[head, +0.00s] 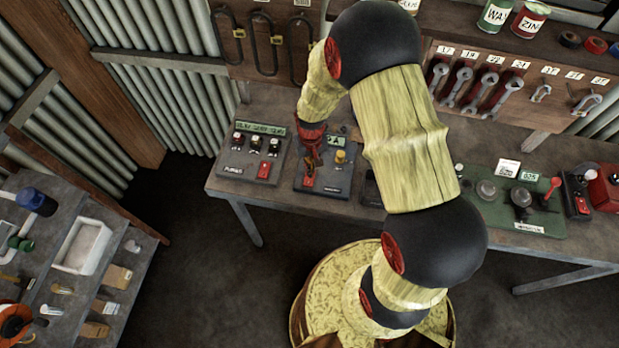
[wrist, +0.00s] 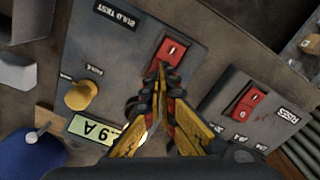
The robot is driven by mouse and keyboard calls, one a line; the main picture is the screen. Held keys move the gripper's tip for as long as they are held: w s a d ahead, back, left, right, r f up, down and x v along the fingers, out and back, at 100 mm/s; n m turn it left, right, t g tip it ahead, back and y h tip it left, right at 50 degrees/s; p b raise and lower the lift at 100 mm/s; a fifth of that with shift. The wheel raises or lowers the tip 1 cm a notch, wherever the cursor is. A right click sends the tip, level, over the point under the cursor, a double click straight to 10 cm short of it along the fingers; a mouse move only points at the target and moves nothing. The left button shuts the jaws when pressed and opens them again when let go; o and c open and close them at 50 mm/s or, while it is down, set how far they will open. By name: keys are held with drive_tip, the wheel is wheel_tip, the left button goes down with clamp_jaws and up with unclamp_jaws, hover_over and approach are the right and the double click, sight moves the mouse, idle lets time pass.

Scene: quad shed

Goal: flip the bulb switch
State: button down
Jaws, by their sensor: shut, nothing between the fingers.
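The bulb test box (head: 335,187) is a dark panel on the bench. Its red rocker switch (head: 307,183) sits near its front edge. In the wrist view the box (wrist: 125,45) appears upside down, with the red switch (wrist: 173,49) just beyond my fingertips. It also carries a yellow knob (wrist: 80,95) and a lit green display (wrist: 90,129). My gripper (head: 311,166) points down over the box. In the wrist view its yellow and black fingers (wrist: 161,70) are together and empty at the switch's edge. I cannot tell whether they touch it. The fingers hide part of the panel.
The fuse box (head: 250,158) with its own red switch (wrist: 243,105) stands close beside the bulb test box. A green board (head: 505,200) with round fittings lies farther right on the bench. Wrenches (head: 465,85) hang on the back board.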

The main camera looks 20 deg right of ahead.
sight(314, 183)
drive_tip(key=shift+f+b, duration=0.4)
drive_tip(key=shift+f, duration=0.2)
idle(0.3)
drive_tip(key=shift+r+p, duration=2.25)
drive_tip(key=shift+r, duration=1.3)
drive_tip(key=shift+s, duration=0.1)
drive_tip(key=s+a+r+t+b, duration=0.2)
drive_tip(key=s+r+t+b, duration=0.3)
drive_tip(key=s+r+b, duration=1.2)
drive_tip(key=shift+s+a+r+n+t+b, duration=0.15)
drive_tip(key=shift+s+a+n+t+b, duration=0.2)
drive_tip(key=shift+s+b, duration=0.65)
